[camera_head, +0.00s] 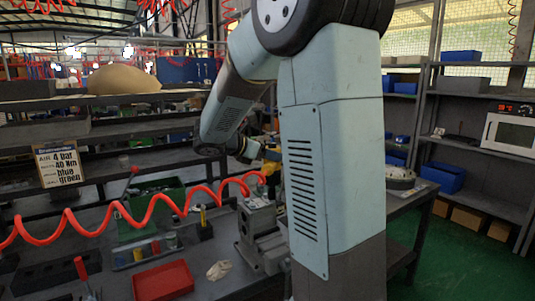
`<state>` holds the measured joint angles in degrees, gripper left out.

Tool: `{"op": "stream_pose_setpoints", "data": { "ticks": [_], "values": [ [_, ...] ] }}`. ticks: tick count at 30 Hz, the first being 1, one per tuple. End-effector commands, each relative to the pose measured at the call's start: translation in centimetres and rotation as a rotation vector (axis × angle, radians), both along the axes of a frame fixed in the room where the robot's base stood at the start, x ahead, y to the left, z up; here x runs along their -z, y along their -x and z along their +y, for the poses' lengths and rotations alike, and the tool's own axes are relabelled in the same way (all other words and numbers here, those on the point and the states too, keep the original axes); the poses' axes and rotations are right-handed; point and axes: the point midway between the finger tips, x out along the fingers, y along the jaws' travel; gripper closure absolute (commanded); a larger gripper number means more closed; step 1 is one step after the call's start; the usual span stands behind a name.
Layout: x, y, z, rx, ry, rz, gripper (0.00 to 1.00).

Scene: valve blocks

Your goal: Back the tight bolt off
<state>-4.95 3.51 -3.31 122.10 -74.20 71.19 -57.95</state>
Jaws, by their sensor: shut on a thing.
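My arm comes down from the top centre and bends to the left. My gripper (262,155) is small and partly hidden behind my own arm link. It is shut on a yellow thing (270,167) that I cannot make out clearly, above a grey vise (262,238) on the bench. A grey block (257,204) shows at the top of the vise. The right side of the vise is behind my arm. The tight bolt is hidden or too small to tell.
A red coiled hose (127,215) crosses the bench towards the yellow thing. A red tray (163,280), a green bin (152,195) and a crumpled pale cloth (218,270) lie left of the vise. Shelves stand at right.

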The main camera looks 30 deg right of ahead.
Motion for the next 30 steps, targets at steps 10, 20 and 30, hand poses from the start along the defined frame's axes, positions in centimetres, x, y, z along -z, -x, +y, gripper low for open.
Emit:
{"op": "stream_pose_setpoints", "data": {
  "ticks": [10, 20, 30],
  "values": [
    [0.44, -0.03, -0.01, 0.0, 0.002, -0.003, 0.89],
    [0.71, -0.03, -0.01, 0.0, 0.002, -0.003, 0.89],
    [0.62, -0.03, -0.01, 0.0, 0.002, -0.003, 0.89]
  ]
}}
